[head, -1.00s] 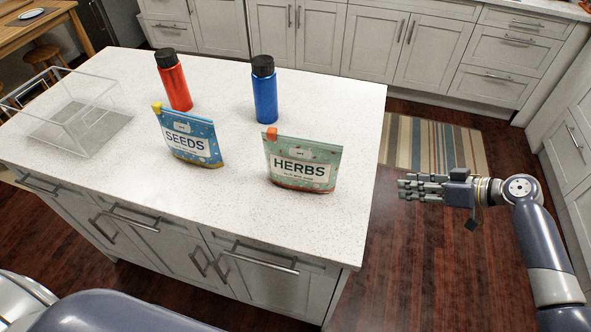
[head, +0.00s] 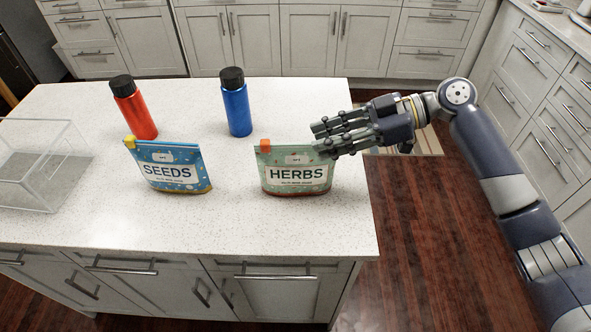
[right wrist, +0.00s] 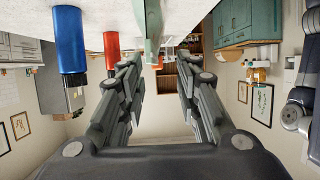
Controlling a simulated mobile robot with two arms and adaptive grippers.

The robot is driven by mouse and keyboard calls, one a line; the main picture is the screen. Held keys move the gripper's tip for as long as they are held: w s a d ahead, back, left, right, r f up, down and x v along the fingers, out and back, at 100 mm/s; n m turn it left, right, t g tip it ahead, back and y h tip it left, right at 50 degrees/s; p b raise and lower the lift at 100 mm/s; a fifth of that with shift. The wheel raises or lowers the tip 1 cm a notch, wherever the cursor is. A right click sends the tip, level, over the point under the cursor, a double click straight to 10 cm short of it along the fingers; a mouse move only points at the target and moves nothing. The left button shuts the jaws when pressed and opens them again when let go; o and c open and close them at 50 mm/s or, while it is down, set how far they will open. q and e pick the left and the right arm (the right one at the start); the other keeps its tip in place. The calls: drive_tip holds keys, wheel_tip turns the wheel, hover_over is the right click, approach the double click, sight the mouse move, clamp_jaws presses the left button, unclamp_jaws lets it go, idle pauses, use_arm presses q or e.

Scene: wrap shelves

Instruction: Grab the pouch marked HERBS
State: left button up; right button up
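The green HERBS pouch (head: 295,172) stands upright on the white counter, its label facing me and an orange tab at its top left corner. My right gripper (head: 320,138) is at the pouch's upper right corner, with its fingers pointing left. In the right wrist view the right gripper (right wrist: 160,68) is open, and the narrow green edge of the HERBS pouch (right wrist: 152,40) shows ahead, in line with the gap between the fingers. I cannot tell whether a finger touches the pouch. My left gripper is not in view.
On the counter (head: 250,225), a blue SEEDS pouch (head: 170,172) stands left of the HERBS pouch. A blue bottle (head: 237,108) and a red bottle (head: 136,112) stand behind. A clear bin (head: 40,170) is at the far left. The front of the counter is clear.

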sight(297, 144)
drive_tip(key=shift+a+f, duration=0.1)
drive_tip(key=shift+a, duration=0.4)
drive_tip(key=p+x, duration=0.2)
drive_tip(key=x, duration=0.1)
drive_tip(key=p+x, duration=0.1)
drive_tip(key=x, duration=0.1)
drive_tip(key=shift+w+r, duration=0.25)
drive_tip(key=shift+w, duration=0.1)
drive_tip(key=shift+a+f, duration=0.2)
drive_tip(key=shift+a, duration=0.1)
drive_tip(key=shift+c, duration=0.6)
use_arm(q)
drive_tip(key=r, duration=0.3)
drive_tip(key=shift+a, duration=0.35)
use_arm(e)
clamp_jaws()
